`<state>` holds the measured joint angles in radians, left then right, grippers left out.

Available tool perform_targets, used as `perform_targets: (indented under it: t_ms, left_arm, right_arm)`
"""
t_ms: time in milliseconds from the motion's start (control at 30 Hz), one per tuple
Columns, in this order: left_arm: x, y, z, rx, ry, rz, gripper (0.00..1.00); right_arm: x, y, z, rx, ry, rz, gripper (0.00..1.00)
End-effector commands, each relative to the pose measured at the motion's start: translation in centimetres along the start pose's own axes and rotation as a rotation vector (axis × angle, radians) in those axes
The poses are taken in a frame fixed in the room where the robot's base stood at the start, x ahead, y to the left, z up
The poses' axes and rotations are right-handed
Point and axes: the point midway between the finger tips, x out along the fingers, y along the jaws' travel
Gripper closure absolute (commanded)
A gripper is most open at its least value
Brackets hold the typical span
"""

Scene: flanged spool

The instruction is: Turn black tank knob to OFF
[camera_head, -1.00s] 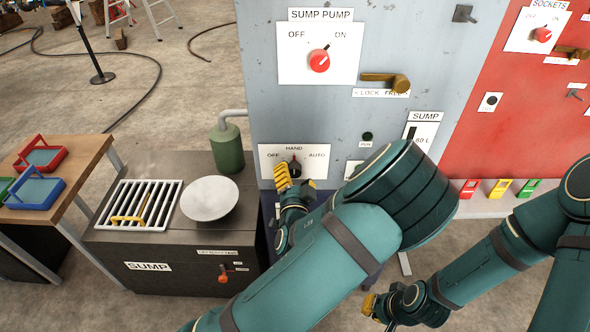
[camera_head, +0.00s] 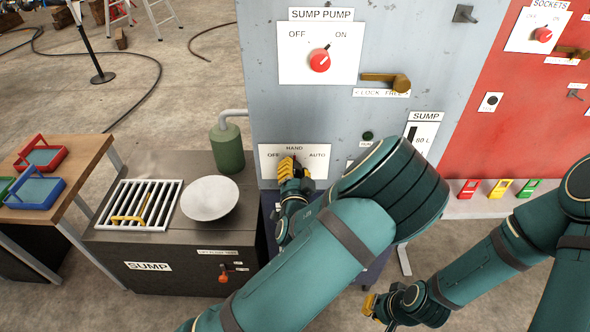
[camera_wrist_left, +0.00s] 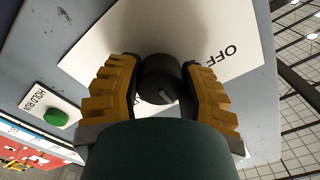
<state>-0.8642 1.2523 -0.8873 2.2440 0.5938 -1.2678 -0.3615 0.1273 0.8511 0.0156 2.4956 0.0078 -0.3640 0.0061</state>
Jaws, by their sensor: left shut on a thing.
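The black knob (camera_wrist_left: 160,80) sits on a white plate (camera_head: 265,167) low on the grey cabinet, marked OFF at left, HAND at top and AUTO at right. My left gripper (camera_head: 289,166) is at this plate. In the left wrist view my left gripper (camera_wrist_left: 163,88) has its yellow fingers on either side of the black knob, shut on it. In the head view the fingers hide most of the knob, so I cannot tell its exact setting. My right gripper (camera_head: 370,305) hangs low at the right, away from the panel; its jaw opening is unclear.
A red SUMP PUMP knob (camera_head: 320,61) and a brass handle (camera_head: 388,81) are above on the cabinet. A green HOLD RUN button (camera_wrist_left: 56,118) is beside the plate. The dark sump box (camera_head: 180,262) with a grate (camera_head: 165,192) and white bowl (camera_head: 209,197) stands at left.

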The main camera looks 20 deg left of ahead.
Motion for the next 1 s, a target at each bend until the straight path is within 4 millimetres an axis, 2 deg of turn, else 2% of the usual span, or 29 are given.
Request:
perform_targets:
  t_ms: [367, 667, 1000]
  left_arm:
    - [0.1, 0.0, 0.0, -0.169, 0.006, -0.004, 0.96]
    - [0.1, -0.1, 0.1, -0.444, 0.009, -0.006, 0.96]
    - [0.2, -0.2, 0.1, -0.756, 0.012, -0.007, 0.96]
  right_arm:
    - [1.5, 0.6, 0.7, -0.004, -0.013, -0.001, 1.0]
    - [4.1, 1.5, 1.8, -0.011, -0.036, -0.004, 1.0]
    - [7.5, 2.8, 1.4, -0.013, -0.016, -0.003, 1.0]
